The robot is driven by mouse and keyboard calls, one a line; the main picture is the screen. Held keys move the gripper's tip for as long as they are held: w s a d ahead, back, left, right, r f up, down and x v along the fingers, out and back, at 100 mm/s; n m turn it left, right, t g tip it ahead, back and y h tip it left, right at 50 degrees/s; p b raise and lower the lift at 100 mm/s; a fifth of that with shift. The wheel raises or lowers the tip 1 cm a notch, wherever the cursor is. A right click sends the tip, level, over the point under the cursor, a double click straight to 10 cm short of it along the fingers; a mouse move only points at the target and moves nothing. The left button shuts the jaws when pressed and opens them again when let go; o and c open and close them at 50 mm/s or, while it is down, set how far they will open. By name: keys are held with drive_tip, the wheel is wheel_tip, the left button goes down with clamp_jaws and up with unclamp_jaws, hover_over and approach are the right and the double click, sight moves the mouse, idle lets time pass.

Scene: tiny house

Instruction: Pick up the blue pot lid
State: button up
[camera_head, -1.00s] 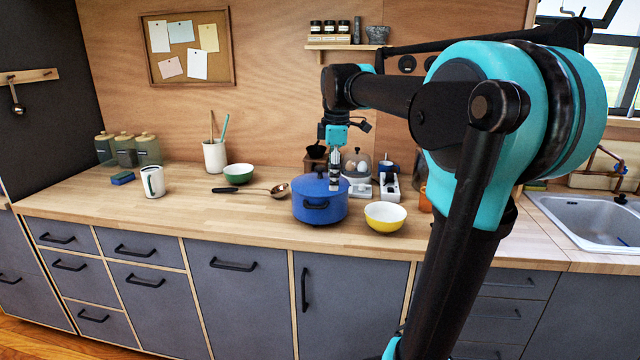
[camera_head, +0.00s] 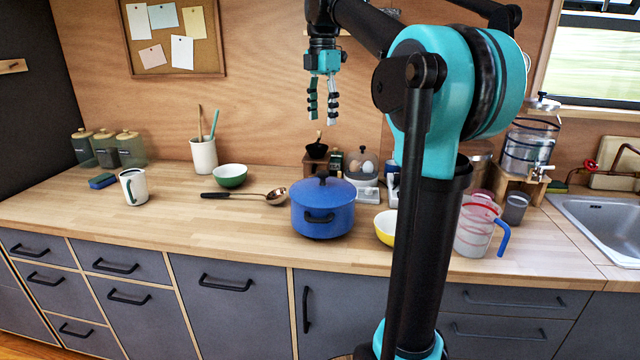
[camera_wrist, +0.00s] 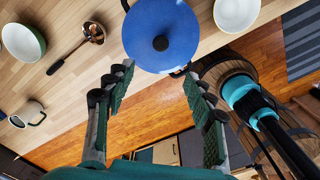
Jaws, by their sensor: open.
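The blue pot lid (camera_head: 322,188) with a dark round knob sits on the blue pot (camera_head: 323,221) on the wooden counter. In the wrist view the lid (camera_wrist: 140,28) shows from above at the top middle, its knob (camera_wrist: 160,43) just beyond the fingertips. My gripper (camera_head: 323,115) is open and empty, well above the lid in the head view. Its two spread fingers also show in the wrist view (camera_wrist: 158,80), with nothing between them.
A yellow bowl (camera_head: 386,228) stands close to the pot's right. A ladle (camera_head: 245,196) and a green bowl (camera_head: 230,176) lie to its left. A measuring cup (camera_head: 476,228) stands farther right. The counter front left of the pot is clear.

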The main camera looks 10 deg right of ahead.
hover_over(323, 172)
drive_tip(key=f, duration=1.1)
drive_tip(key=shift+w+a+f, duration=0.1)
drive_tip(key=shift+w+f, duration=0.25)
drive_tip(key=shift+f, duration=0.05)
drive_tip(key=shift+s+f, duration=0.2)
drive_tip(key=shift+f, duration=2.55)
clamp_jaws()
